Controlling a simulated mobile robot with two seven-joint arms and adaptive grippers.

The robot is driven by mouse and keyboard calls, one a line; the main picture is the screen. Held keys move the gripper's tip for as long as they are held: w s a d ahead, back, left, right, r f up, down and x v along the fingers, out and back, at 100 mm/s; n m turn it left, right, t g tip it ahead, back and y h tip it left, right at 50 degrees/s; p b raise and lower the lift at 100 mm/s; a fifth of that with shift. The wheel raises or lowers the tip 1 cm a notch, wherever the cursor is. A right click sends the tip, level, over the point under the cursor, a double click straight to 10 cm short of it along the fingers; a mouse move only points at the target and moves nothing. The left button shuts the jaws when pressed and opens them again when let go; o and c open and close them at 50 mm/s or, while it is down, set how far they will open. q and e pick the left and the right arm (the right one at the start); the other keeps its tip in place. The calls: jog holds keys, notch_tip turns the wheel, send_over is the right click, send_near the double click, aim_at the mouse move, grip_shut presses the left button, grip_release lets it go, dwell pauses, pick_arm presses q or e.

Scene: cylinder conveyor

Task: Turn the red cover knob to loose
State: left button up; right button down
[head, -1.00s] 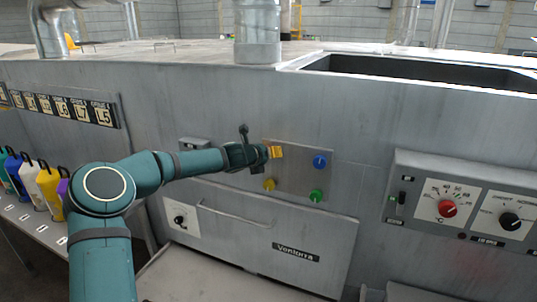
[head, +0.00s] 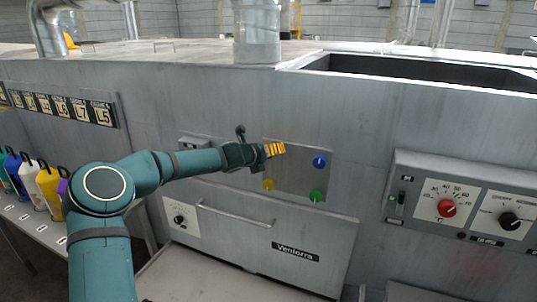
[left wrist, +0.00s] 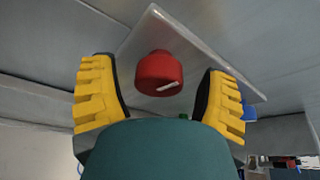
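The red cover knob (left wrist: 158,74) with a white pointer line shows in the left wrist view, on a pale plate (left wrist: 200,48). In the head view it is hidden behind my left gripper (head: 276,150), which is at the upper left of the same plate (head: 292,172). In the left wrist view, the yellow fingers of my left gripper (left wrist: 160,97) are spread, one on each side of the knob. Gaps show between the knob and both fingers. My right gripper is not in view.
A blue knob (head: 319,162), a green knob (head: 316,195) and a yellow knob (head: 268,184) share the plate. Below is a drawer front with a bar handle (head: 235,214). A control box (head: 425,178) with another red knob (head: 447,208) is to the right. Bottles (head: 48,190) stand at left.

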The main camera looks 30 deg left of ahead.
pick_arm(q)
jog(key=shift+s+f, duration=0.1)
jog(key=v, duration=1.1)
jog(key=shift+s+r, duration=0.25)
jog(key=shift+s, duration=0.1)
dwell(0.4)
